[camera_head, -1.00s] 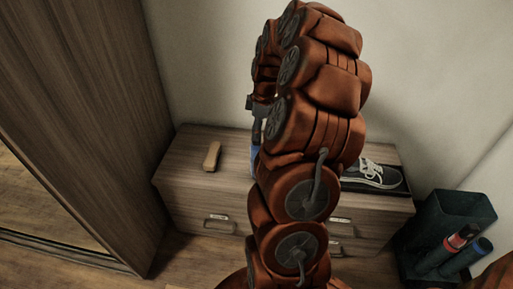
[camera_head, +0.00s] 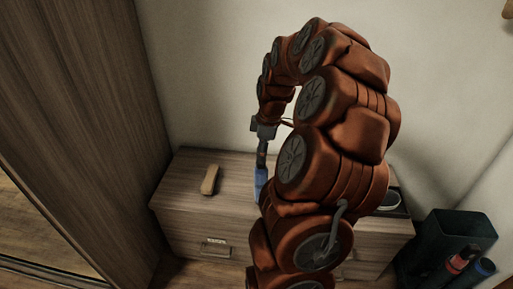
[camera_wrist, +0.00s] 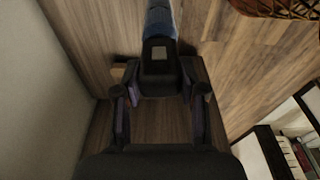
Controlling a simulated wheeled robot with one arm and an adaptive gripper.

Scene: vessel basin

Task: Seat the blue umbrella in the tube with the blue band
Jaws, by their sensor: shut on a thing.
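The blue umbrella (camera_head: 261,183) hangs upright below my gripper (camera_head: 265,130) in the head view, partly hidden by my arm. It is over or in front of the cabinet; I cannot tell its exact height. In the wrist view my gripper (camera_wrist: 160,92) is shut on its dark handle, and the blue umbrella (camera_wrist: 159,18) points to the top edge.
A wooden brush-like piece (camera_head: 210,179) lies on the wooden cabinet (camera_head: 182,194). A shoe (camera_head: 391,200) is mostly hidden by my arm. A tall wooden panel (camera_head: 75,110) rises at left.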

